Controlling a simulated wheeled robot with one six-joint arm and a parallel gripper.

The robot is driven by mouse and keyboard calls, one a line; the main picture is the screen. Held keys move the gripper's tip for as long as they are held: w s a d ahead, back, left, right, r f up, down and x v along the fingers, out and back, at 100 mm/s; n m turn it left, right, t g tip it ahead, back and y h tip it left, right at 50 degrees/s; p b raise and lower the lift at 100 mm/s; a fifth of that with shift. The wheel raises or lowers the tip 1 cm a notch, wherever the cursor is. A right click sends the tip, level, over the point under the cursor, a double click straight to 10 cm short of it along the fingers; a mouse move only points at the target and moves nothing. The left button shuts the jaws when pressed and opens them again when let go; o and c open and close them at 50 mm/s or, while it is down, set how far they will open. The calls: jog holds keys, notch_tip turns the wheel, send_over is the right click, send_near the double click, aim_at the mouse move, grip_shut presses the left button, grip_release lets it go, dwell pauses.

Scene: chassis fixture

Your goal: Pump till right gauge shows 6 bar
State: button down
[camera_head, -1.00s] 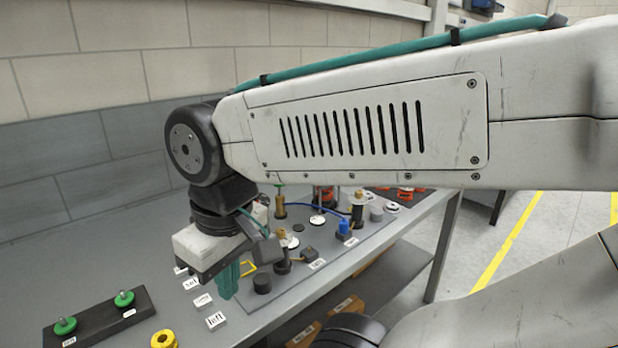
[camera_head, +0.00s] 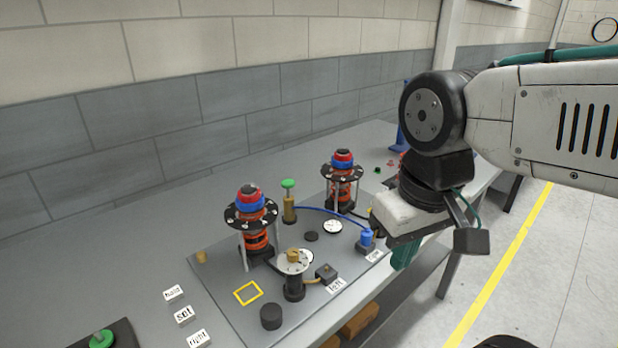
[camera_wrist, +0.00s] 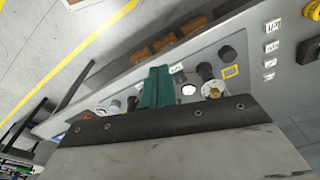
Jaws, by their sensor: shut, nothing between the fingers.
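A brass pump-like cylinder with a green knob (camera_head: 289,190) stands upright at the back of the grey board (camera_head: 220,285). A white dial (camera_head: 332,227) lies right of the board's middle; its needle and reading are too small to tell. A blue-topped fitting (camera_head: 366,240) stands near the board's right front edge. My gripper (camera_head: 402,262) has teal fingers, shut and empty, just right of the blue fitting in the picture. In the wrist view the fingers (camera_wrist: 155,78) are together, pointing toward the board.
Two red-and-black strut units (camera_head: 256,240) (camera_head: 342,185) stand tall on the board. A "left" label (camera_head: 336,286) is at the front edge. Loose label blocks (camera_head: 184,315) and a green-knobbed part (camera_head: 102,339) sit left. Boxes (camera_head: 361,320) are under the table. The back-left tabletop is clear.

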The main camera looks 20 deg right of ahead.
notch_tip(320, 180, up, 5)
jog(key=m+t+y, duration=0.5)
jog(key=m+t, duration=0.2)
jog(key=m, duration=1.4)
send_over(292, 183)
jog(key=shift+w+f, duration=0.15)
jog(key=shift+w, duration=0.05)
jog(key=shift+f, duration=4.45)
jog(key=shift+s+f, duration=0.1)
jog(key=shift+f, duration=0.05)
jog(key=shift+f, duration=0.25)
